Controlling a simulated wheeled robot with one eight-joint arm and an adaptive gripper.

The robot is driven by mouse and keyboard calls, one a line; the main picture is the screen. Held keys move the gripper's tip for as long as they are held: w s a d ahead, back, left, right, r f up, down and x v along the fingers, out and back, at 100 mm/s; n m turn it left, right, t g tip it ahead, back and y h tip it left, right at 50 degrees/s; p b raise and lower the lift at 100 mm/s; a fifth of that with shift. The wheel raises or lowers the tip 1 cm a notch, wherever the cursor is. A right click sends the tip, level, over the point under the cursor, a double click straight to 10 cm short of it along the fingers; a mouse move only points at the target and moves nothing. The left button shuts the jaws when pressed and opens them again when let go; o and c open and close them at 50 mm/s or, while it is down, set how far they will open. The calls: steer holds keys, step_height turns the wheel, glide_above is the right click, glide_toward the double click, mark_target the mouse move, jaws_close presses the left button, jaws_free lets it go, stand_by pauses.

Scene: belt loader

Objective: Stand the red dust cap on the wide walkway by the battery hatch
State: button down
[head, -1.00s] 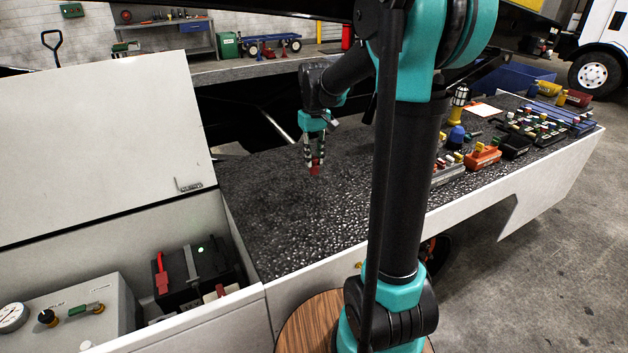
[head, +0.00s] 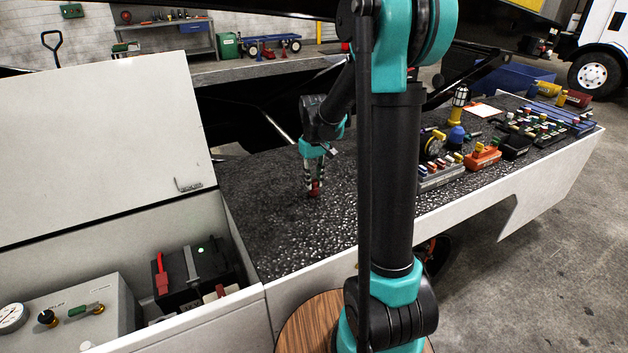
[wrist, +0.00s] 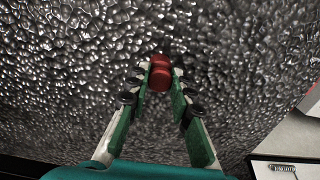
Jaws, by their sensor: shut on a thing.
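The red dust cap (wrist: 160,77) is between the fingertips of my gripper (wrist: 159,72) in the wrist view, with its sides gripped. In the head view my gripper (head: 314,186) points down over the dark, textured walkway (head: 285,225), and the red cap (head: 314,189) shows at the fingertips. The cap is at or just above the surface; I cannot tell whether it touches. The battery hatch (head: 110,150) stands open at the left, its pale lid raised beside the walkway. The bay below it holds a black battery (head: 190,275) with a red clamp.
The walkway around my gripper is bare. A white edge (head: 400,225) bounds its front side.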

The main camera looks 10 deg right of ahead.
mark_target(314, 181)
steer(key=c, duration=1.3)
jaws_free()
steer(key=shift+f, duration=0.1)
steer(key=shift+c, duration=0.2)
step_height(314, 181, up, 12)
